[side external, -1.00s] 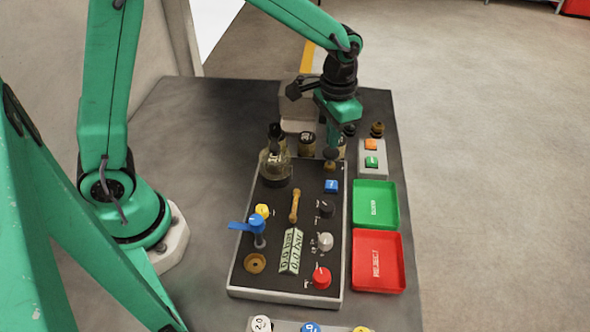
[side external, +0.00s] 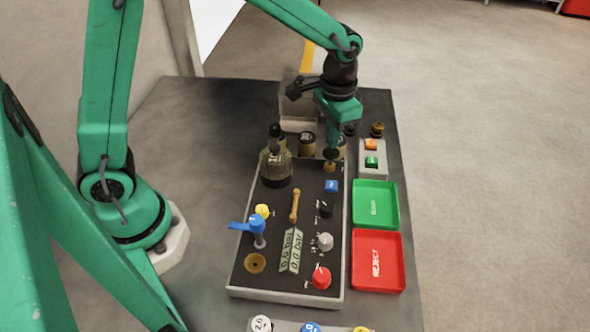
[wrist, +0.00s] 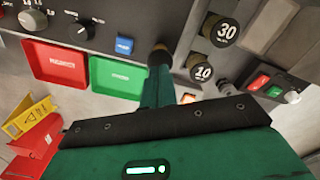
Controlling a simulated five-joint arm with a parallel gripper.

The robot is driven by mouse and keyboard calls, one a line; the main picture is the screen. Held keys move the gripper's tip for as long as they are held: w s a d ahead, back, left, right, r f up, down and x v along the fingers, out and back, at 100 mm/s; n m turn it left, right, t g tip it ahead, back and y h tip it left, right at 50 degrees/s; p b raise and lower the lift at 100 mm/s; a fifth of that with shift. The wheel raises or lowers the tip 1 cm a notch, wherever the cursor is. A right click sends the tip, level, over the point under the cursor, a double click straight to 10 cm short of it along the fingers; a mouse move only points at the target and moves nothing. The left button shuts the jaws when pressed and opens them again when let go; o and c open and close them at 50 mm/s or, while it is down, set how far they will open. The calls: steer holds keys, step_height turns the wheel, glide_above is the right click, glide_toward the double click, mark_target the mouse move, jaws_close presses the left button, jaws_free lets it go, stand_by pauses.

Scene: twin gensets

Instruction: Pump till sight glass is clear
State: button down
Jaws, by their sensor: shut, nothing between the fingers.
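My gripper (side external: 331,150) points down, its fingers closed and empty, right at the top of a small brass knob (side external: 330,166) at the panel's back right. In the wrist view the fingertips (wrist: 158,78) meet this brown, round knob (wrist: 160,56); I cannot tell whether they press on it. A glass jar (side external: 275,168) with a dark cap, which looks like the sight glass, stands at the panel's back left; its inside looks dark and brownish. A green display (side external: 290,250) on the panel shows two readings that look like 0.0 bar.
The panel (side external: 236,280) carries a blue lever (side external: 255,228), a brass handle (side external: 295,206) and several knobs. A green tray (side external: 375,205) and a red tray (side external: 378,262) lie to its right. A box with orange and green buttons (side external: 371,160) stands behind the trays.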

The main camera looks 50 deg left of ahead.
mark_target(331, 151)
steer(key=shift+f, duration=1.85)
steer(key=shift+r, duration=1.65)
steer(key=shift+f, duration=1.5)
steer(key=shift+r, duration=1.5)
